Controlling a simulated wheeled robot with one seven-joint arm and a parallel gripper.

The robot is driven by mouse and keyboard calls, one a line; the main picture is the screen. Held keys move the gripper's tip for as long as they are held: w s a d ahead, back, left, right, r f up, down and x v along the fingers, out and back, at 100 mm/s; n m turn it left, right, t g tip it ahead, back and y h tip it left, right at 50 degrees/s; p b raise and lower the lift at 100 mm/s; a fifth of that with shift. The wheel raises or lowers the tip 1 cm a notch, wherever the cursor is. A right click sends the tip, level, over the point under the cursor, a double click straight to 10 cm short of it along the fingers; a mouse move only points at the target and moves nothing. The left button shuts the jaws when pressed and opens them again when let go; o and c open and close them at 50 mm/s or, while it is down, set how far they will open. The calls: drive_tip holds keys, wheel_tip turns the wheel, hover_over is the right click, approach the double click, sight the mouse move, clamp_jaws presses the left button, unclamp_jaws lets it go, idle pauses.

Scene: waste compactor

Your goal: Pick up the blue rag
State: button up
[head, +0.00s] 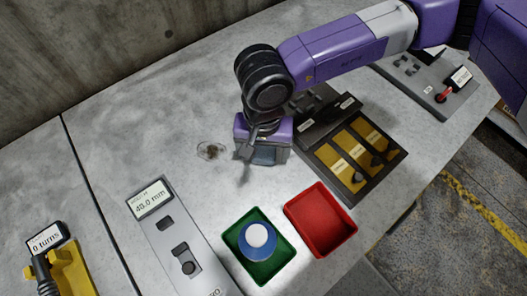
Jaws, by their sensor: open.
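I cannot clearly make out a blue rag in the head view. The blue thing I see plainly is a round blue piece with a white top (257,238), in the green tray (238,258). My gripper (243,156) is open and points down over the middle of the grey table, above and left of the trays. Its fingers are small and dark, and partly hidden by the wrist. My wrist and arm hide the table behind them, so a rag there cannot be ruled out.
A red tray (322,222) stands right of the green one. A dark panel with yellow plates (350,165) lies to the right. The table's back left is clear.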

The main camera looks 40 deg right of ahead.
sight(263, 154)
drive_tip(key=c, duration=1.6)
drive_tip(key=shift+r, duration=0.1)
wheel_tip(263, 154, up, 20)
drive_tip(key=shift+f+b, duration=0.1)
drive_tip(key=shift+b, duration=0.6)
